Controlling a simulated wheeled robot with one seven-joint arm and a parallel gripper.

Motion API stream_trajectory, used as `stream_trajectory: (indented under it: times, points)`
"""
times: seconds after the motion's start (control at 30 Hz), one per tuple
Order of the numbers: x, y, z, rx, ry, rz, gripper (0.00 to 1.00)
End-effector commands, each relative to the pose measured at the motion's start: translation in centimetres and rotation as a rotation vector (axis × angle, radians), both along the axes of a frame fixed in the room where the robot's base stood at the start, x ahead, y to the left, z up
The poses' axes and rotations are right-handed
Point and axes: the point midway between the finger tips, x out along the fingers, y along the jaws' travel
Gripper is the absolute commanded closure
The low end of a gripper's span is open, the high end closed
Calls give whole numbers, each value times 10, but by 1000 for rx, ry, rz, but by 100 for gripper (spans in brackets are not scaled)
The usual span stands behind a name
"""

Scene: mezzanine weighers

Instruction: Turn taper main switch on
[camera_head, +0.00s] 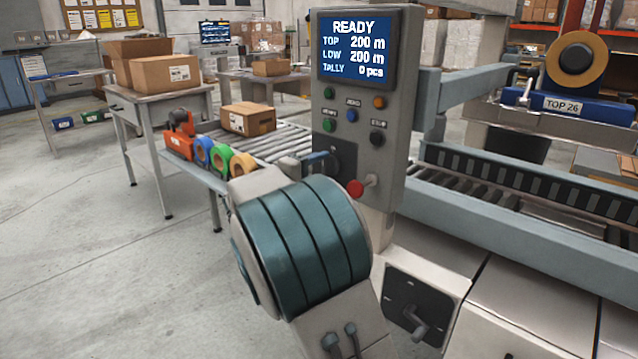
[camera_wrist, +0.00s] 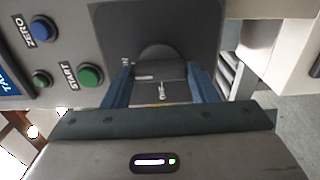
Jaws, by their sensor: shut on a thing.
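The taper's control panel (camera_head: 362,100) is an upright grey box with a lit blue screen (camera_head: 355,48) reading READY, TOP 200 m, LOW 200 m and TALLY 0 pcs. Its main switch, a dark rotary knob (camera_wrist: 160,92) with a small white mark, sits on a dark plate (camera_wrist: 205,25) low on the panel. My gripper (camera_wrist: 160,72) is shut on this knob, one blue finger on each side. In the head view my gripper (camera_head: 320,163) is at the panel's lower left, and my teal-banded arm hides much of the switch. The small lettering on the plate is unreadable.
A red button (camera_head: 355,188) projects just right of the switch. Above are several push buttons, including green START (camera_wrist: 90,75) and blue ZERO (camera_wrist: 42,29). A roller conveyor (camera_head: 265,143) with a carton (camera_head: 248,119) lies behind.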

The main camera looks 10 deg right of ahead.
Motion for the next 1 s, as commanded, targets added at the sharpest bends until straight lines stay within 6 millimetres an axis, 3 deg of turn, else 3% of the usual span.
stream_trajectory:
  times: [0.57,0.6,0.67,1.0]
  points:
    - [0,0,-1,23,-29,0,70]
    - [0,0,-1,23,-29,0,45]
    - [0,0,-1,23,-29,0,28]
    - [-1,2,0,22,-29,1,25]
